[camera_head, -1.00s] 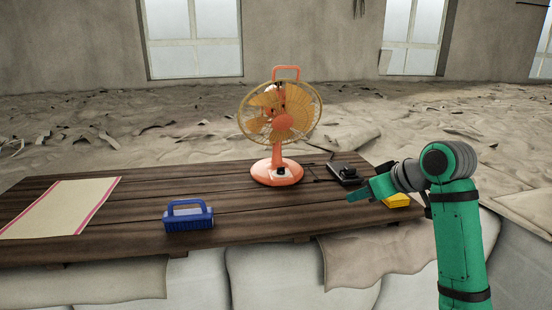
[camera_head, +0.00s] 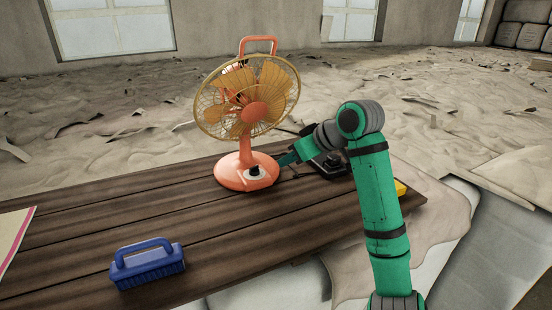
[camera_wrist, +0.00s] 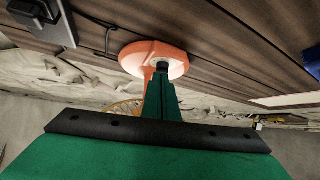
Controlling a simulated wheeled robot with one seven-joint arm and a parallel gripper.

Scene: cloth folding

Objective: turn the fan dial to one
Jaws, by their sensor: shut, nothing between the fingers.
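The orange fan (camera_head: 245,125) stands upright on the wooden table, its round base (camera_head: 232,176) toward the table's back edge. A small black dial (camera_head: 254,171) sits on a white panel on the front of the base. My gripper (camera_head: 284,161) is shut and empty, just to the right of the dial in the head view. In the wrist view the fan base (camera_wrist: 137,56) is ahead and the closed fingertips (camera_wrist: 161,78) point at the black dial (camera_wrist: 163,67). The fingers partly cover the dial's surroundings there, and I cannot tell whether they touch it.
A black device (camera_head: 331,166) lies behind my arm, right of the fan. A blue brush (camera_head: 147,265) is at the table's front left. A yellow object (camera_head: 401,188) is partly hidden by my arm. The table (camera_head: 215,235) between brush and fan is clear.

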